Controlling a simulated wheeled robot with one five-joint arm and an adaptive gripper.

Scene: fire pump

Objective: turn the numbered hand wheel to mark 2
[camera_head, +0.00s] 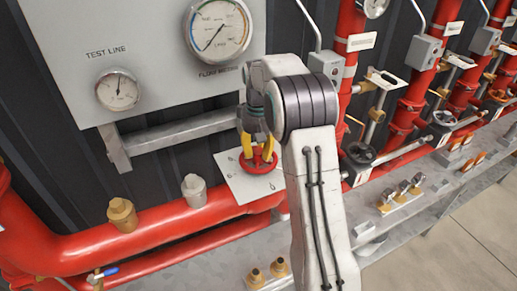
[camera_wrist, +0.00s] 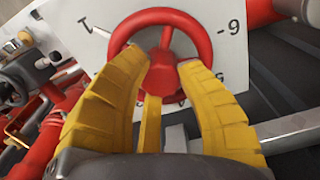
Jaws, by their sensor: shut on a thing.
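The red hand wheel (camera_head: 262,168) sits over a pale marked plate (camera_head: 236,184) on the red pipe, below the grey gauge panel. In the wrist view the wheel (camera_wrist: 165,16) fills the top middle, with a raised red hub at its centre. My gripper (camera_head: 257,153) is on the wheel from above. Its yellow fingers, also in the wrist view (camera_wrist: 162,64), are closed on the wheel's middle from both sides. The plate (camera_wrist: 76,18) shows a mark like 1 at upper left, a 9 or 6 at right and a 5 below it. Mark 2 cannot be made out.
The grey panel (camera_head: 150,40) carries a test line gauge (camera_head: 117,90) and a larger gauge (camera_head: 217,32). A metal bracket bar (camera_head: 180,132) runs just behind the wheel. A brass cap (camera_head: 122,214) and a grey cap (camera_head: 194,190) stand left. Red pipes and valves crowd the right.

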